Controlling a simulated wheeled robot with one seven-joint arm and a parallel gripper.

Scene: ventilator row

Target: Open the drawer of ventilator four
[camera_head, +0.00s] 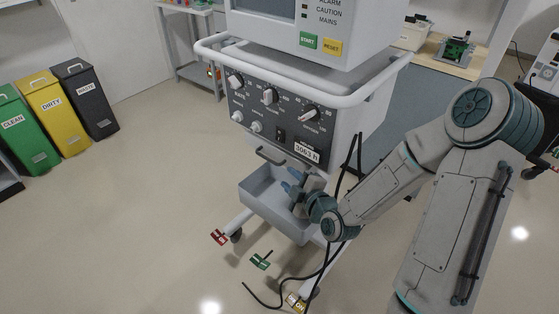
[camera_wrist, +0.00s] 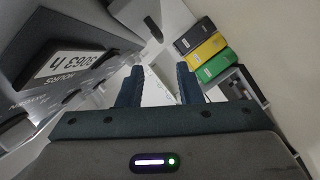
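The ventilator (camera_head: 300,110) stands in front of me, with a knob panel and a label reading "3063 h". No number four is readable on it. A dark bar handle (camera_head: 270,156) shows below the panel; a dark handle is also at the top of the wrist view (camera_wrist: 152,28). Below it a grey open-topped box (camera_head: 272,208) juts out; I cannot tell whether this is the drawer pulled out or a fixed tray. My gripper (camera_head: 291,180) is at the box's right side, below and right of the handle. Its teal fingers (camera_wrist: 159,82) are apart with nothing seen between them.
Black cables (camera_head: 337,215) hang beside my wrist and run to the floor. The ventilator's wheeled feet (camera_head: 237,236) stick out below, with red and green tags. Green, yellow and black bins (camera_head: 45,112) stand at the left. The floor between them and the ventilator is clear.

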